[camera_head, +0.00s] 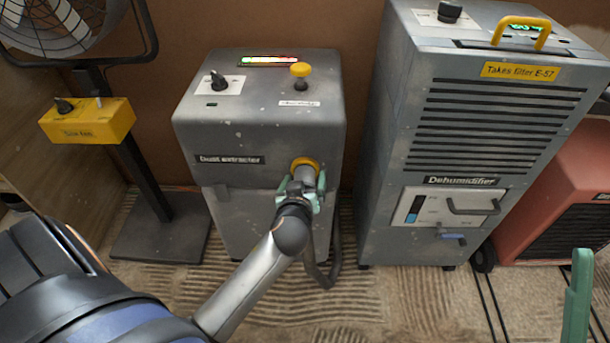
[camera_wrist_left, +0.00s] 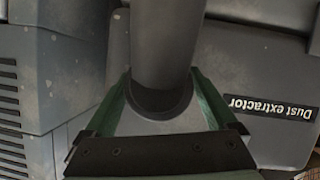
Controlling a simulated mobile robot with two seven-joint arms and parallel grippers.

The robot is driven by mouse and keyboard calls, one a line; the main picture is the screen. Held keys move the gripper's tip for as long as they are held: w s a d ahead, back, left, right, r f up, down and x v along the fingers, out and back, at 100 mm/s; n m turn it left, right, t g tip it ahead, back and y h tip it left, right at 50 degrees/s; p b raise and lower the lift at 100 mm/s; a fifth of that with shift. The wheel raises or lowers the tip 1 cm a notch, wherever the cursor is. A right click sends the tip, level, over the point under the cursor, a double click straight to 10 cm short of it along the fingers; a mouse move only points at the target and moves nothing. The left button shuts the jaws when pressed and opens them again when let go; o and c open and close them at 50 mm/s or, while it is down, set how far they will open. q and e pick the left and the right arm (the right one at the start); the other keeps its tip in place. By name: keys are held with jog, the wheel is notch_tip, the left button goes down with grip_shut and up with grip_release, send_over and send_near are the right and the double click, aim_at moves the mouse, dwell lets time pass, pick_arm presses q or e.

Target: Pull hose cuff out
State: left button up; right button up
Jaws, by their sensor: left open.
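The grey dust extractor (camera_head: 225,140) stands in the middle of the head view. On its front is a yellow port ring (camera_head: 304,162), with the grey hose cuff (camera_head: 305,175) at it. My left gripper (camera_head: 303,186) is at the cuff, its green fingers open on either side of it. The left wrist view shows the cuff (camera_wrist_left: 165,45) as a wide grey tube between the fingers; whether they touch it I cannot tell. A dark hose (camera_head: 322,272) hangs below, partly hidden by my arm. A green finger of my right gripper (camera_head: 577,300) shows at the lower right edge.
A grey dehumidifier (camera_head: 400,140) stands to the right of the extractor, with a red machine (camera_head: 565,195) beyond it. A fan on a stand with a yellow control box (camera_head: 88,120) is at the left. Ridged floor (camera_head: 395,305) is clear in front, with dark cables at the right.

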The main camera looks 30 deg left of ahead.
dwell(0.3)
pick_arm(q)
grip_shut()
dwell(0.6)
